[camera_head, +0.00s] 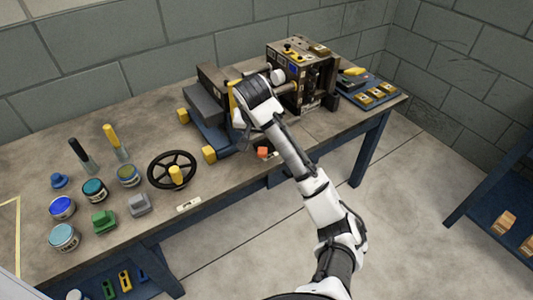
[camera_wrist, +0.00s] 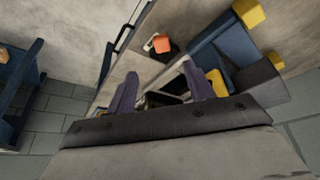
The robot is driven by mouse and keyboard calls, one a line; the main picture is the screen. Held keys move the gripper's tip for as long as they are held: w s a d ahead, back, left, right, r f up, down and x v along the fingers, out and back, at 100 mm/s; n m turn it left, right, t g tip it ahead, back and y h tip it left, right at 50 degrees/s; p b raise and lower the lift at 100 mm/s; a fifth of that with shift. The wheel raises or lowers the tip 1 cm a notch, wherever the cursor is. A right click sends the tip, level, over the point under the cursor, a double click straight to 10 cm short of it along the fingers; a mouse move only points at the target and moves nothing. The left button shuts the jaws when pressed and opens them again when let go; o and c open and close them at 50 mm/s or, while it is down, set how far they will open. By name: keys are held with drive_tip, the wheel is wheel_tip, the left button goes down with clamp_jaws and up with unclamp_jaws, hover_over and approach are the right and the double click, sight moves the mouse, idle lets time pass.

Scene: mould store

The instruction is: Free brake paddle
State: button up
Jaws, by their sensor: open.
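A small orange-red block (camera_head: 262,152) sits near the front edge of the bench, beside the machine. In the wrist view the orange block (camera_wrist: 161,44) rests on a pale piece ahead of my fingers. I cannot tell for sure whether it is the brake paddle. My gripper (camera_head: 242,118) is over the machine's middle, behind the block, and its fingers are mostly hidden in the head view. In the wrist view my gripper (camera_wrist: 160,80) has its fingers apart, with a dark part and a pale-edged part of the machine showing between and beyond them. I see no contact.
The machine's dark boxy head (camera_head: 300,75) stands right of my gripper, and its blue base with yellow end blocks (camera_head: 209,154) lies left. A black handwheel (camera_head: 172,169) and several tins stand further left. A tray with yellow pieces (camera_head: 366,92) is at the right end.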

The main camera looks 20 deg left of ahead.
sight(262, 152)
drive_tip(key=b+x, duration=0.4)
drive_tip(key=x, duration=0.9)
drive_tip(key=shift+f, duration=0.15)
drive_tip(key=shift+c, duration=0.2)
drive_tip(key=c, duration=0.9)
